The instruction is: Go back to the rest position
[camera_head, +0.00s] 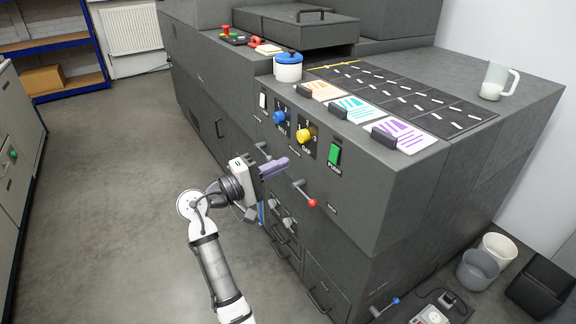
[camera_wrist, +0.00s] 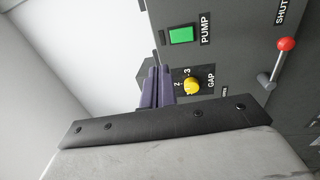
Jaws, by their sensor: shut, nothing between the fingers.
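My gripper (camera_head: 274,167) is in front of the grey machine (camera_head: 396,196), at the height of its control panel. Its purple fingers are together with nothing between them, and they also show in the wrist view (camera_wrist: 157,88). In the head view the fingers point right, toward the panel below the yellow GAP knob (camera_head: 304,135). In the wrist view the fingertips appear close to the yellow knob (camera_wrist: 192,85); I cannot tell whether they touch anything. My white arm reaches up from the bottom of the head view.
The panel has a blue knob (camera_head: 279,117), a green PUMP switch (camera_head: 334,154) and a red-tipped lever (camera_head: 312,203). Coloured cards, a white pot with a blue lid (camera_head: 288,67) and a jug (camera_head: 495,81) stand on top. Open floor (camera_head: 110,170) lies left of the machine.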

